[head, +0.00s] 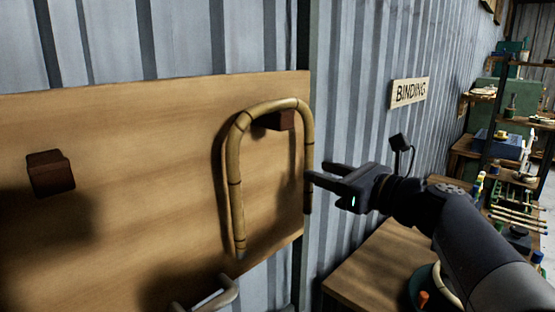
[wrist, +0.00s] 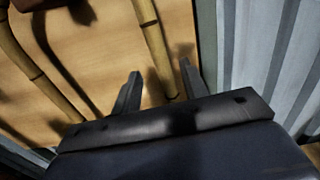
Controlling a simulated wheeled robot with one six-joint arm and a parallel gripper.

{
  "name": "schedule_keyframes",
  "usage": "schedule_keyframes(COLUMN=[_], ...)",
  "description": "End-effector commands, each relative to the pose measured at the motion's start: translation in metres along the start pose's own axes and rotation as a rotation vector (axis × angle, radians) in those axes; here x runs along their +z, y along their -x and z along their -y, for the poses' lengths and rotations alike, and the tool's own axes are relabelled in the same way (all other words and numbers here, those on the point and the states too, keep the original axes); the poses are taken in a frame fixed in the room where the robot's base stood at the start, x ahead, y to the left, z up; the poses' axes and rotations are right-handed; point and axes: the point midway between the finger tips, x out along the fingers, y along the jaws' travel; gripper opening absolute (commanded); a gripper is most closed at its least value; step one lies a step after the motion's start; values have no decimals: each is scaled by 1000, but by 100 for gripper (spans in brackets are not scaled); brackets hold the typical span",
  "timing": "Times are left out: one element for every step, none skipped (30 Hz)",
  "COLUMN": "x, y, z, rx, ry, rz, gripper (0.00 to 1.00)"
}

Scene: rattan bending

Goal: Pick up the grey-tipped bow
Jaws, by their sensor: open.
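The bent rattan bow (head: 234,165) hangs as an upside-down U from a dark wooden peg (head: 285,120) on the board. My gripper (head: 313,174) is open at the right leg. In the wrist view my gripper (wrist: 160,84) has its two fingers on either side of that leg of the bow (wrist: 155,42), with a gap to each finger. Whether the leg lies fully between the fingers in depth is hard to tell.
The wooden board (head: 140,130) has a second, empty peg (head: 50,172) at left. A wooden bench (head: 375,270) with a green container lies below my arm.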

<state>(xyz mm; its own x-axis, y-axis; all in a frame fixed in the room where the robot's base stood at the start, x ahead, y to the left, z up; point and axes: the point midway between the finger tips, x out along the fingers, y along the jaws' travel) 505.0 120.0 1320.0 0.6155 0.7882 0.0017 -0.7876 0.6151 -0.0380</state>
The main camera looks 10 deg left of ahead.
Motion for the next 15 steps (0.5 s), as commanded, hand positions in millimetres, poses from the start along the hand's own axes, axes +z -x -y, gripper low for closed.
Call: schedule_keyframes(x=[2, 2, 3, 3, 2, 2, 2, 2, 1, 1, 1, 1, 1, 1, 1], y=[-8, -13, -20, -25, -29, -34, -37, -40, -42, -44, -44, -45, -45, -44, -44], z=[0, 0, 2, 2, 2, 2, 2, 2, 2, 2, 2, 2, 2, 2, 2], rx=[4, 5, 4, 5, 5, 4, 4, 3, 2, 1, 1, 1, 0, 0, 0], ry=[-3, -3, -3, -3, -2, -1, -2, -2, -2, -1, -1, -1, 0, 0, 0], rz=[-2, -2, -2, -3, -2, -1, -1, -1, -1, -1, -1, -1, -1, -1, -1], gripper=[42, 42, 42, 42, 42, 42, 42, 42, 42, 42, 42, 42, 42, 42, 42])
